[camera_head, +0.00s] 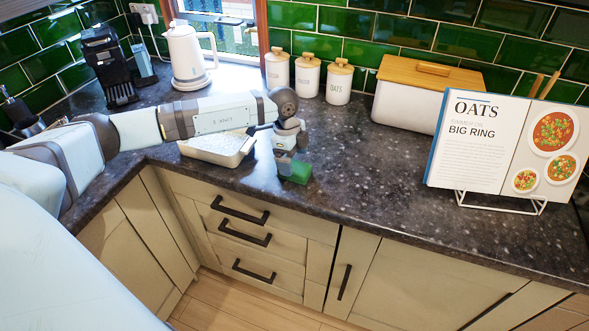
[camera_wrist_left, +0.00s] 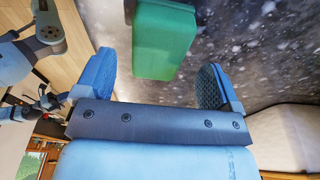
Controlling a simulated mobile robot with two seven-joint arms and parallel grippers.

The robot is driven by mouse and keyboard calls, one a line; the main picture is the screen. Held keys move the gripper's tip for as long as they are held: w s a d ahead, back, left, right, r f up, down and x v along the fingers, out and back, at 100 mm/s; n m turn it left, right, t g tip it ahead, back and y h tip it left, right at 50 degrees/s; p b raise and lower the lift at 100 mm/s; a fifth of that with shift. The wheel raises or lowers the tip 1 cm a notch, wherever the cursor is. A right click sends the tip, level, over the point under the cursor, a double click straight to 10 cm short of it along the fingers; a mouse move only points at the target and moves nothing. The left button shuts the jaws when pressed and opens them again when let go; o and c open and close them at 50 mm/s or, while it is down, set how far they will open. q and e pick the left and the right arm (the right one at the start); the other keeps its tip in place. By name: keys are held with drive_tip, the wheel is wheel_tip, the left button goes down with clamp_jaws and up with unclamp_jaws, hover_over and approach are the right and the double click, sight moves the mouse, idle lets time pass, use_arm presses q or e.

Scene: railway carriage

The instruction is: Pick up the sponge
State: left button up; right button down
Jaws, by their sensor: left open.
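The green sponge (camera_head: 297,172) is on the dark speckled countertop near its front edge, just right of a white tray. My left gripper (camera_head: 287,158) is right at the sponge, coming down from above and partly covering it in the head view. The fingers are apart and hold nothing.
The white tray (camera_head: 243,153) with pale contents sits beside the gripper. A white kettle (camera_head: 188,55), several canisters (camera_head: 307,78), a bread bin (camera_head: 398,102) and a cookbook on a stand (camera_head: 470,142) stand further back or right. The counter between sponge and cookbook is clear.

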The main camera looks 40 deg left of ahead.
sight(294, 166)
use_arm(q)
drive_tip(key=shift+d+f, duration=0.15)
drive_tip(key=shift+f, duration=0.7)
drive_tip(key=shift+d+f, duration=0.15)
drive_tip(key=shift+f, duration=0.65)
drive_tip(key=shift+f, duration=0.25)
drive_tip(key=c, duration=1)
